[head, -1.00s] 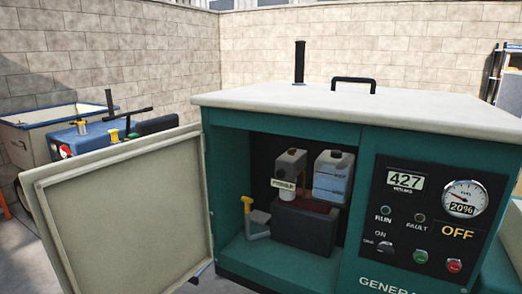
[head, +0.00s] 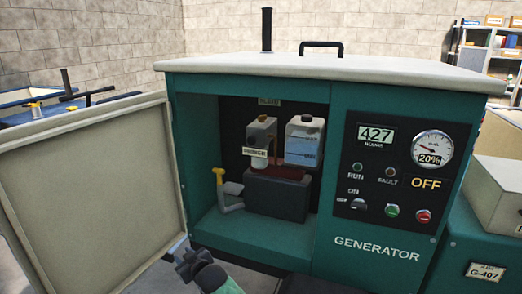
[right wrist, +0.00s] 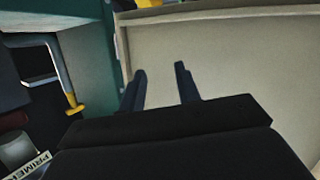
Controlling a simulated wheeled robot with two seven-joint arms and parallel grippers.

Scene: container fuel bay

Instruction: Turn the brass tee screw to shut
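The open green cabinet (head: 262,240) holds a grey filter body (head: 261,132) with a label that seems to read PRIMER. A small brass-coloured piece (head: 262,118) shows on top of it; I cannot tell whether this is the tee screw. A yellow tee-shaped handle (head: 219,175) stands on a bent grey pipe at the cabinet's left; it also shows in the right wrist view (right wrist: 74,106). My right gripper (head: 187,263) is low in front of the cabinet, below the handle. In the right wrist view its fingers (right wrist: 160,70) are apart and empty. My left gripper is not in view.
The cabinet door (head: 85,190) stands open to the left, near my right gripper. A translucent bottle (head: 304,140) and a dark box (head: 278,195) are inside the cabinet. The control panel (head: 395,175) is on the right, reading OFF. A shelf (head: 490,50) is far behind.

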